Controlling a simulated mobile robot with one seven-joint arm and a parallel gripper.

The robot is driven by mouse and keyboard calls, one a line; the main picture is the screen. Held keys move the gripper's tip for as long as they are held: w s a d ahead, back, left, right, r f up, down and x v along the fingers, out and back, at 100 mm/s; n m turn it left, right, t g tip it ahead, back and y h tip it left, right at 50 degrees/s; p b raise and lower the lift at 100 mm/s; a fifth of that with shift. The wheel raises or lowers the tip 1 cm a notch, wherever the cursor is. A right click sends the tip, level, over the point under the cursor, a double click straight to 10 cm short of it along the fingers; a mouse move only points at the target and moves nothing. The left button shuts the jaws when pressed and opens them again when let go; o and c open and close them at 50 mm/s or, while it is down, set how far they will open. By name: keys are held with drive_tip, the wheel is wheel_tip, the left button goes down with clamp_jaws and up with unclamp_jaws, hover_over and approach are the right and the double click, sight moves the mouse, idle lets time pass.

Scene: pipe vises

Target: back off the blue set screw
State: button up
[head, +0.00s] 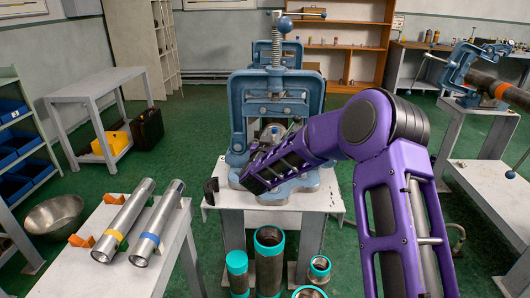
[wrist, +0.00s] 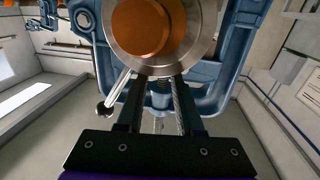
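The blue pipe vise (head: 272,95) stands on a white-topped stand in the head view. Its upright threaded screw carries a crossbar with a blue ball knob (head: 285,25). I cannot tell for certain which part is the blue set screw. My purple arm crosses in front of the vise and hides much of its lower part. In the wrist view, the two dark fingers of my gripper (wrist: 160,90) are apart, their tips at the lower edge of a round metal part (wrist: 196,50) with an orange centre (wrist: 141,27). A silver lever with a dark ball (wrist: 104,109) lies left of the fingers. I see nothing clearly held.
Two silver pipes (head: 124,220) with yellow and blue bands lie on a bench at the left. Several teal-ended pipes (head: 269,262) stand in front of the vise stand. Another blue vise (head: 462,70) holds a pipe at the right.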

drive_tip(key=s+a, duration=0.1)
drive_tip(key=s, duration=1.1)
drive_tip(key=shift+a, duration=0.35)
